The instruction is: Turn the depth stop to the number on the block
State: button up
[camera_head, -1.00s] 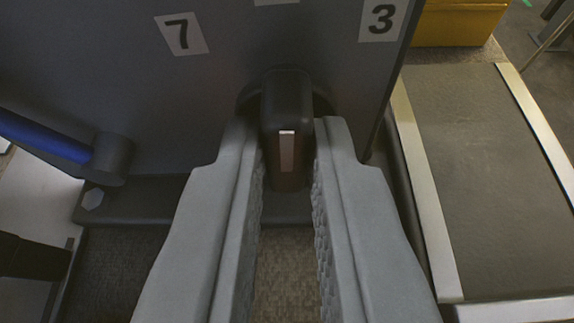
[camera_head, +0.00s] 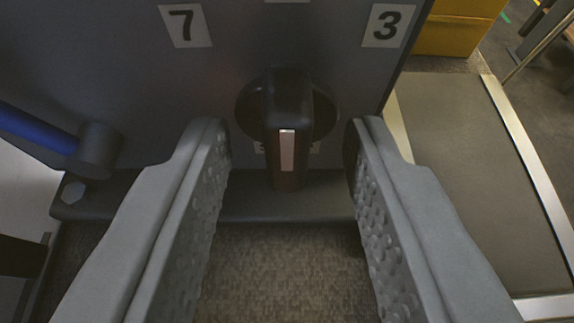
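The depth stop is a black knob (camera_head: 288,105) with a pale pointer stripe (camera_head: 287,150), on a dark upright panel (camera_head: 240,50). The stripe is on the knob's lower part, facing me. A label with 7 (camera_head: 185,26) is at the panel's upper left and a label with 3 (camera_head: 388,25) at the upper right. Another label below the knob is mostly hidden behind it, and one at the top edge is cut off. My gripper (camera_head: 287,145) is open, with one finger on each side of the knob and clear gaps to both. The block is not identifiable here.
A blue bar (camera_head: 38,128) with a dark round end (camera_head: 98,150) stands out at the left. A grey slab with pale metal edges (camera_head: 475,165) lies at the right. A yellow box (camera_head: 455,30) is at the upper right. A dark ledge (camera_head: 230,198) runs below the panel.

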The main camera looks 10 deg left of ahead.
jog(key=shift+s, duration=0.1)
dwell(0.4)
jog(key=v, duration=1.7)
jog(key=shift+s+d, duration=0.1)
jog(key=shift+d, duration=0.05)
